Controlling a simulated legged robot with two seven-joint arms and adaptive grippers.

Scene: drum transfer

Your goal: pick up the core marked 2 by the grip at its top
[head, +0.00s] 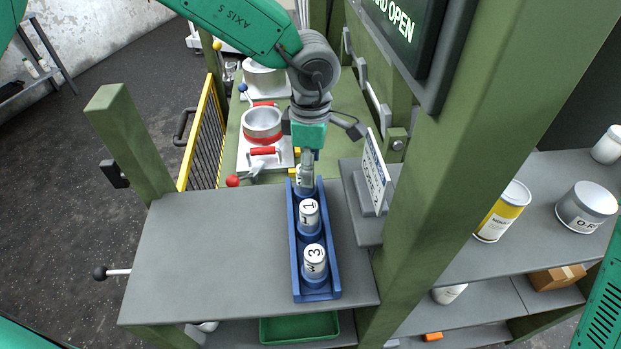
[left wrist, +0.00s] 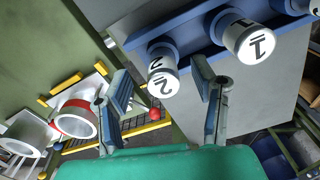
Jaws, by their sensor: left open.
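The core marked 2 (left wrist: 162,72) is a white-topped cylinder in the far end of a blue rack (head: 328,268). In the head view my left gripper (head: 306,182) comes down over it and hides most of it. In the left wrist view my left gripper (left wrist: 163,86) is open, with one finger on each side of core 2. I cannot tell whether the fingers touch it. The core marked 1 (head: 309,216) and the core marked 3 (head: 314,262) stand upright nearer in the same rack. My right gripper is not in view.
The rack stands on a grey table (head: 215,250) that is clear to its left. Behind are a round vessel with a red band (head: 262,126) and a yellow guard (head: 205,140). A sign (head: 375,172) and a green post (head: 450,150) stand close on the right. A green tray (head: 298,328) lies below.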

